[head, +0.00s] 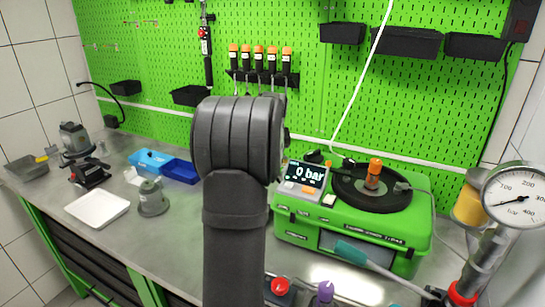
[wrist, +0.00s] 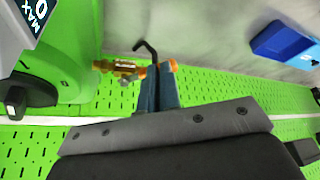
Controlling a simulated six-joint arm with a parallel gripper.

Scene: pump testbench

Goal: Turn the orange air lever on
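In the wrist view a brass valve (wrist: 122,68) with orange parts is beside the green machine. An orange lever end (wrist: 173,65) shows just right of my fingertips, in line with the valve. My gripper (wrist: 158,72) has its two blue-grey fingers side by side and close together, with no clear gap. The fingertips overlap the orange lever in the picture; I cannot tell whether they touch it. In the head view my arm hides my gripper and the valve. The green machine (head: 345,228) carries a display reading 0 bar (head: 307,174).
A black hook-shaped part (wrist: 148,48) curves up beyond my fingertips. The green pegboard (head: 440,115) stands close behind the machine. A pressure gauge (head: 515,198) is at the right. Blue bins (head: 182,170), a white tray (head: 97,208) and a grey pump part (head: 152,198) lie at the left.

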